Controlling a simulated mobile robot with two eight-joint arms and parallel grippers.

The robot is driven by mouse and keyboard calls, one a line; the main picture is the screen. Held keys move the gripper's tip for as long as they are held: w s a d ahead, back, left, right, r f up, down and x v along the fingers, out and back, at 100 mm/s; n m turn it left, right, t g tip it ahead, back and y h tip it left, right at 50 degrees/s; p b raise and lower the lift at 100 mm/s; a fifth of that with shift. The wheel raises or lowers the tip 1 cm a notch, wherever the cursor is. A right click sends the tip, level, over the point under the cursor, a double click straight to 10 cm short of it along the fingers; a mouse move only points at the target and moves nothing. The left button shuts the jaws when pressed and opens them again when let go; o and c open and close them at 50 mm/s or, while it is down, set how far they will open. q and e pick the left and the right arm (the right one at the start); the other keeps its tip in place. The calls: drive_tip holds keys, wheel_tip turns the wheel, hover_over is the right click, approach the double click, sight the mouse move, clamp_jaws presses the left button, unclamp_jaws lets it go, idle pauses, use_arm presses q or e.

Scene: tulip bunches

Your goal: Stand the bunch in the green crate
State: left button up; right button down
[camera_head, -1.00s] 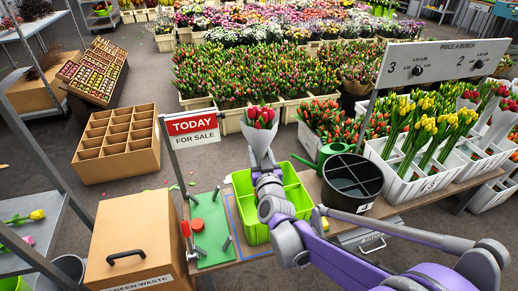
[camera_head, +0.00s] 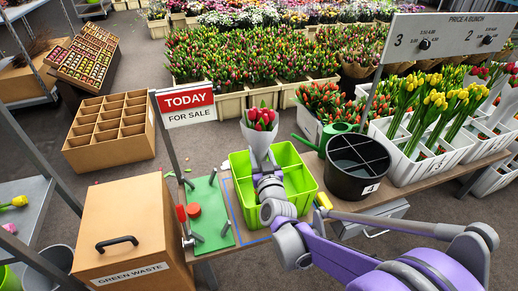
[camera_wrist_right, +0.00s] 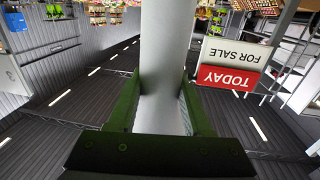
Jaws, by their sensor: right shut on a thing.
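The bunch (camera_head: 260,125) is red tulips in a white paper wrap, held upright above the green crate. The green crate (camera_head: 302,172) stands on the bench and has inner dividers; my right arm hides its near middle. My right gripper (camera_head: 266,172) is at the crate, shut on the lower part of the wrap. In the right wrist view the right gripper's two green fingers (camera_wrist_right: 160,105) press on both sides of the pale wrap (camera_wrist_right: 166,45). Whether the bunch's foot touches the crate floor is hidden. My left gripper is not in view.
A black divided bucket (camera_head: 357,165) and a green watering can (camera_head: 322,138) stand right of the crate.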

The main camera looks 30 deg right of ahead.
wheel_tip(320, 180, down, 3)
drive_tip(key=shift+r+b, duration=0.1)
drive_tip(key=shift+b, duration=1)
drive_tip(key=shift+f, duration=1.9)
drive_tip(key=shift+c, duration=1.3)
unclamp_jaws()
drive_tip(key=shift+o, duration=0.2)
drive_tip(key=shift+o, duration=1.1)
drive_tip(key=shift+s, duration=0.1)
